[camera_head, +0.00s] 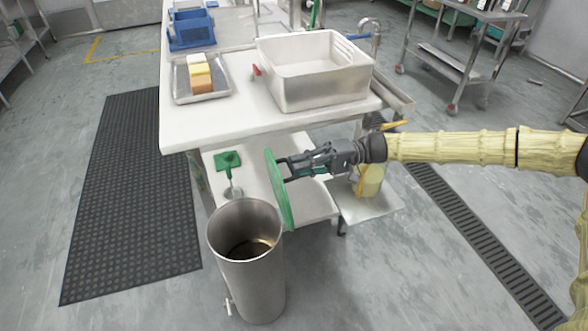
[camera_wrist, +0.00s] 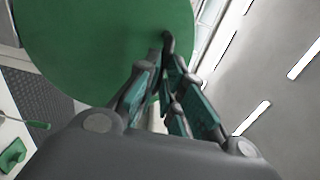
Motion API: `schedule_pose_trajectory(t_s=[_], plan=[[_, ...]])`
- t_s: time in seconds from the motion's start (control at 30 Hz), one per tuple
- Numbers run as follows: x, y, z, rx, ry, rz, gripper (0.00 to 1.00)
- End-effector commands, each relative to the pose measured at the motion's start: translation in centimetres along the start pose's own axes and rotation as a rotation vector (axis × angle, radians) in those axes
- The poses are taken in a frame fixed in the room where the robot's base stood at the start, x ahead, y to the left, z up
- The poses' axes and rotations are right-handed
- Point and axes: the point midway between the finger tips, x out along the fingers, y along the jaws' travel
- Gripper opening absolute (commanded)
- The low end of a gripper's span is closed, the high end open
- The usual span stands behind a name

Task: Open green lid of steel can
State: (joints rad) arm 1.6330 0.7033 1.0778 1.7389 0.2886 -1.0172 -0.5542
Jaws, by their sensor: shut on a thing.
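The steel can (camera_head: 250,275) stands on the floor in front of the table, its top uncovered and its dark inside showing. The green lid (camera_head: 278,190) is off the can's mouth, tilted up nearly on edge above the can's right rim. My gripper (camera_head: 285,168) reaches in from the right and is shut on the lid's handle, which the fingers mostly hide. In the wrist view the green lid (camera_wrist: 110,40) fills the upper left, with my gripper's fingers (camera_wrist: 165,75) against it. I cannot tell whether the lid's lower edge touches the can.
A white table (camera_head: 215,125) stands behind the can, with a steel basin (camera_head: 315,90), a tray (camera_head: 222,92) of blocks and a blue crate (camera_head: 190,30). A green-handled tool (camera_head: 228,162) is by the lower shelf. A black mat (camera_head: 130,200) and clear floor lie to the left.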

Motion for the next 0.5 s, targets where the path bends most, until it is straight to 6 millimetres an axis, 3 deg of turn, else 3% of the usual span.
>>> schedule_pose_trajectory(t_s=[0.5], plan=[[-0.43, 0.95, 0.24, 0.007, -0.002, 0.007, 0.00]])
